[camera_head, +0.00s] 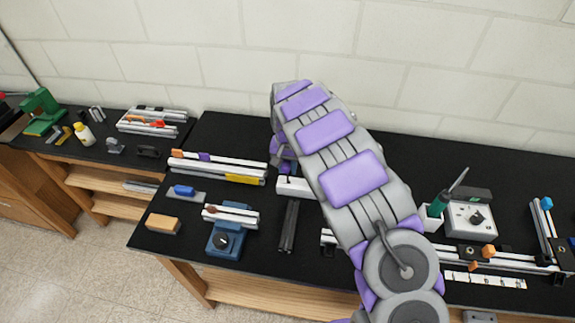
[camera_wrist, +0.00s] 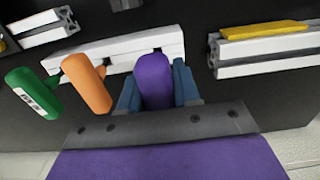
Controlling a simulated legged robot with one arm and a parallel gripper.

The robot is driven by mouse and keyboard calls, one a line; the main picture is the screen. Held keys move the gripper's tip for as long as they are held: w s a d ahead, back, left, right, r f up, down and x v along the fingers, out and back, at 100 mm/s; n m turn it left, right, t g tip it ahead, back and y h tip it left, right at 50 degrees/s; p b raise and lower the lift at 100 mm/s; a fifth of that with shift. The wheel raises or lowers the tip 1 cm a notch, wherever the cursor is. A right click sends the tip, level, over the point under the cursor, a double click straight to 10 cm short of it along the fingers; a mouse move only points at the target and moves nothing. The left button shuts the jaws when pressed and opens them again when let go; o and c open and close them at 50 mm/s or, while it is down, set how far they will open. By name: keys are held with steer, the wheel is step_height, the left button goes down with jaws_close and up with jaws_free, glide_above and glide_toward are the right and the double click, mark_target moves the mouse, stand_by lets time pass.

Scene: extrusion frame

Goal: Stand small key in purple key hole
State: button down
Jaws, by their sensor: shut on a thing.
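In the wrist view, my gripper (camera_wrist: 156,88) has its two blue fingers on either side of a purple key handle (camera_wrist: 153,78) and is shut on it. The far end of the purple key meets or overlaps the white key block (camera_wrist: 118,53); whether it is seated in a hole there cannot be told. An orange handle (camera_wrist: 87,85) and a green handle (camera_wrist: 35,93) stand at the same block, beside the purple one. In the head view, my arm hides most of the gripper and block; only the white block's left end (camera_head: 293,187) shows.
A white extrusion (camera_wrist: 270,58) with a yellow bar (camera_wrist: 262,30) lies right of the block in the wrist view. In the head view, a blue vise (camera_head: 226,240), an orange block (camera_head: 163,223) and a grey device (camera_head: 470,217) stand on the black table (camera_head: 262,262).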

steer(key=shift+a+f, duration=0.1)
steer(key=shift+f, duration=0.7)
steer(key=c, duration=0.7)
jaws_free()
step_height(320, 180, up, 16)
steer(key=p, duration=0.1)
steer(key=s+d+r, duration=0.5)
steer(key=s+d, duration=0.1)
steer(key=s, duration=0.1)
steer(key=s+d+r+b, duration=0.15)
steer(key=s+d, duration=0.35)
steer(key=s, duration=0.5)
steer(key=s+f, duration=0.1)
steer(key=s, duration=0.8)
steer(key=s+d+f+n+g+b, duration=0.1)
steer(key=s+f, duration=0.1)
steer(key=s, duration=0.7)
steer(key=s+d+f+n, duration=0.1)
steer(key=s+f, duration=0.1)
steer(key=s, duration=0.7)
steer(key=shift+s+f+g+b, duration=0.25)
steer(key=shift+g+b, duration=0.15)
